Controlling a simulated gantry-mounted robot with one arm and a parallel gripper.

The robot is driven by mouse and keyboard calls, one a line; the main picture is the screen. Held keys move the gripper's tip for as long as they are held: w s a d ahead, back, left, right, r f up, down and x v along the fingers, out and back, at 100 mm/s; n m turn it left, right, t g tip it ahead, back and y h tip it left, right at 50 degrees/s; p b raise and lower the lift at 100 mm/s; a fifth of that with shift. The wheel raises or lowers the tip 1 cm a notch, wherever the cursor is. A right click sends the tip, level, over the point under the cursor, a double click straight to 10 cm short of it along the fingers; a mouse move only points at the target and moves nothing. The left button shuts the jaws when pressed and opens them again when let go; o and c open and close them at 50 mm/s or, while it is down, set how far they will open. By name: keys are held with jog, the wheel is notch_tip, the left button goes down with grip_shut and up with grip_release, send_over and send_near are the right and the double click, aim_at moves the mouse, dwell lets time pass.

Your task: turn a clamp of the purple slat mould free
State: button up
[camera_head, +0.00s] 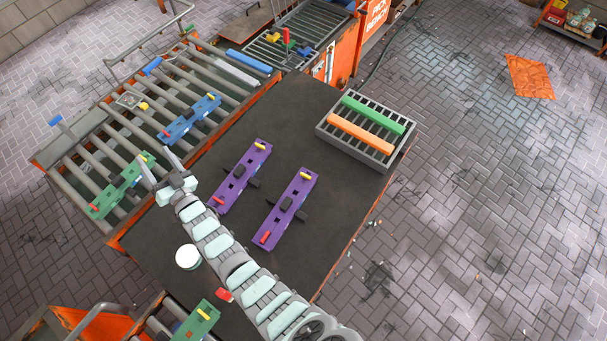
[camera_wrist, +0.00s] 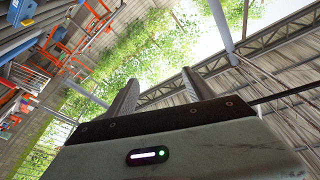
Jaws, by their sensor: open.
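Two purple slat moulds lie on the dark bench top in the head view, a left one (camera_head: 231,190) and a right one (camera_head: 278,222). The left mould has a yellow clamp (camera_head: 260,146) at its far end and a red clamp (camera_head: 218,201) at its near end. The right mould likewise has a yellow clamp (camera_head: 306,176) and a red clamp (camera_head: 265,237). A dark piece crosses the middle of each. My gripper (camera_head: 157,160) is open and empty, left of the left mould and apart from it. The wrist view shows its spread fingers (camera_wrist: 160,80) against the roof, with no mould visible.
A roller conveyor (camera_head: 100,155) at left carries green (camera_head: 122,187) and blue (camera_head: 190,121) moulds. A grey rack (camera_head: 325,132) with green and orange slats stands at the bench's far right. A white round tub (camera_head: 188,257) stands near my arm. Bench around the purple moulds is clear.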

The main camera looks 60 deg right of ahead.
jog(key=w+d+f+m+g+y+b, duration=0.1)
jog(key=w+d+f+g, duration=0.15)
jog(key=d+f, duration=0.35)
jog(key=w+d+f+m+g+b, duration=0.1)
jog(key=d+f+m+g, duration=0.15)
jog(key=d, duration=0.55)
jog(key=s+d+f+m+g+y+b, duration=0.1)
jog(key=s+d+f+g+y, duration=0.2)
jog(key=s+d+f+g, duration=0.4)
notch_tip(320, 180, up, 3)
jog(key=m+g+y+b, duration=0.2)
jog(key=m+g+y, duration=0.3)
jog(key=g, duration=0.1)
send_over(305, 175)
notch_tip(305, 175, down, 7)
jog(key=shift+s+f+p, duration=0.1)
jog(key=shift+f+p, duration=0.1)
jog(key=shift+p, duration=0.1)
jog(key=shift+f, duration=0.85)
jog(key=shift+f+b, duration=0.4)
jog(key=shift+f, duration=0.2)
